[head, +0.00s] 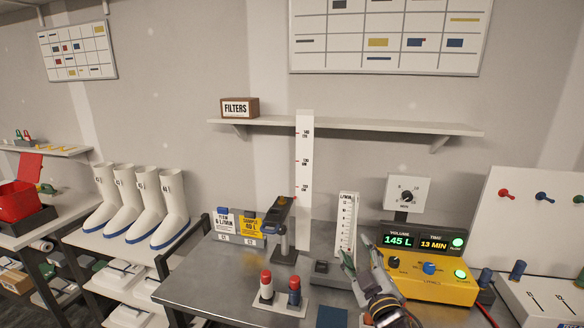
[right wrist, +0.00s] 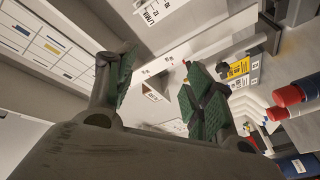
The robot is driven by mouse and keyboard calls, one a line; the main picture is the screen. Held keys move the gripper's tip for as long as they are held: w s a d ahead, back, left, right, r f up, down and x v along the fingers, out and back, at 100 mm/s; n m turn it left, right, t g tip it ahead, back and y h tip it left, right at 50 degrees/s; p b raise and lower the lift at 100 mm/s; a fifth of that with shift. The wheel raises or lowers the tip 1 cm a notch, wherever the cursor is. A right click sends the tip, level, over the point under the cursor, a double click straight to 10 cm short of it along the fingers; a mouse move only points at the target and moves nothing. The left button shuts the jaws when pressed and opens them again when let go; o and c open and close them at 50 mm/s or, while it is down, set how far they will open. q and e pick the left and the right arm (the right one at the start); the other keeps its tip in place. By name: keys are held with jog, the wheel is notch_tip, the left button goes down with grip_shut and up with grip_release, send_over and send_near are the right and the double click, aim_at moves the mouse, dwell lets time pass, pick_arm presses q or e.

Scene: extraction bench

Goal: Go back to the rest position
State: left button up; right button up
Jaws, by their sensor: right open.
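My right gripper (head: 362,262) is above the right part of the metal bench (head: 215,275), in front of the yellow instrument (head: 440,287) and beside the white L/MIN gauge (head: 345,222). Its fingers are apart with nothing between them. In the right wrist view the same gripper (right wrist: 160,88) shows two green-padded fingers spread open, with the wall and shelf beyond them. My left gripper is not in view.
A FILTERS box (head: 240,107) sits on the wall shelf (head: 400,127). The bench's left front is clear.

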jog(key=s+d+f+m+g+h, duration=0.1)
jog(key=s+f+m+g, duration=0.1)
jog(key=f, duration=0.3)
jog(key=s+d+f+m+g+h, duration=0.1)
jog(key=s+d+f+m+g, duration=0.1)
jog(key=s+f+g, duration=0.1)
jog(key=s+d+f+m+g+h, duration=0.1)
jog(key=s+f, duration=0.3)
jog(key=f, duration=0.4)
jog(key=shift+d+m+g, duration=0.4)
jog(key=shift+d+g, duration=0.3)
jog(key=shift+d, duration=0.05)
jog(key=s+f+m+g, duration=0.1)
jog(key=s+f+g, duration=0.35)
jog(key=s, duration=0.35)
jog(key=s+f+m+g, duration=0.1)
jog(key=s+f+g, duration=0.4)
jog(key=s, duration=0.4)
notch_tip(320, 180, down, 34)
jog(key=s, duration=0.2)
jog(key=s+d+f, duration=0.2)
jog(key=s+f, duration=0.7)
jog(key=s, duration=0.2)
jog(key=s+d+f, duration=0.1)
jog(key=s+f, duration=0.9)
jog(key=s, duration=0.1)
jog(key=shift+s+d+f+n+g+y, duration=0.3)
jog(key=shift+s+d+g, duration=0.05)
jog(key=shift+d+g, duration=0.1)
